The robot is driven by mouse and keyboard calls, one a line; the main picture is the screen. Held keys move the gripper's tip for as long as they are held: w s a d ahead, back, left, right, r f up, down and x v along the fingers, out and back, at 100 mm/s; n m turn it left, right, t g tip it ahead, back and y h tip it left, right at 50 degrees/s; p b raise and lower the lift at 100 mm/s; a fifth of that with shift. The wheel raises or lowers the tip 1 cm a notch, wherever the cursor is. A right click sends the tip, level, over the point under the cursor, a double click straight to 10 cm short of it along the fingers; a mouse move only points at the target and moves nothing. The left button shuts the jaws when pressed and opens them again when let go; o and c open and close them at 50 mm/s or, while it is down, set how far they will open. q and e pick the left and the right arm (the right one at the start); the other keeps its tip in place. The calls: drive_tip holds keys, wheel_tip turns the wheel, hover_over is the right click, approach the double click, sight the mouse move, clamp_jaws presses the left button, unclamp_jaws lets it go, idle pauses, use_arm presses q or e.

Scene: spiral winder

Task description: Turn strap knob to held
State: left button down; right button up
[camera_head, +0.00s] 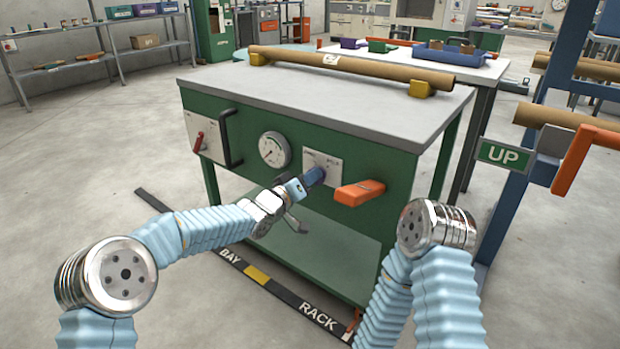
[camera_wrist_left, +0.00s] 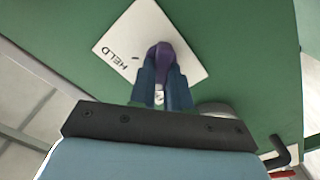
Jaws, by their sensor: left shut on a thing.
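The strap knob is a small purple knob (camera_wrist_left: 162,50) on a white label plate (camera_wrist_left: 140,38) on the green front panel. In the head view the plate (camera_head: 336,160) sits between the round dial and the orange handle. My left gripper (camera_wrist_left: 162,72) is shut on the knob, with one blue finger on each side of it. It also shows in the head view (camera_head: 311,180), where fingers and knob overlap. HELD reads on the plate's left part in the wrist view. The knob's pointing direction cannot be told. My right gripper is outside the views.
The orange handle (camera_head: 359,193) juts out just right of the plate. A round gauge (camera_head: 274,149), a black bar handle (camera_head: 230,138) and a red switch (camera_head: 199,142) are to the left. A cardboard tube (camera_head: 350,66) lies on the bench top (camera_head: 300,100). An UP sign (camera_head: 503,156) stands right.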

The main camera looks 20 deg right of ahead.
use_arm(q)
drive_tip(key=shift+s+d+m+b, duration=0.1)
drive_tip(key=shift+m+b, duration=1.4)
drive_tip(key=shift+m, duration=1.15)
drive_tip(key=shift+s+d+m+b, duration=0.1)
drive_tip(key=shift+m+b, duration=1.35)
drive_tip(key=shift+m, duration=1.15)
drive_tip(key=shift+s+d+m+b, duration=0.1)
drive_tip(key=shift+m+b, duration=1.4)
drive_tip(key=shift+m, duration=1.15)
drive_tip(key=c, duration=1.1)
unclamp_jaws()
drive_tip(key=shift+a, duration=0.1)
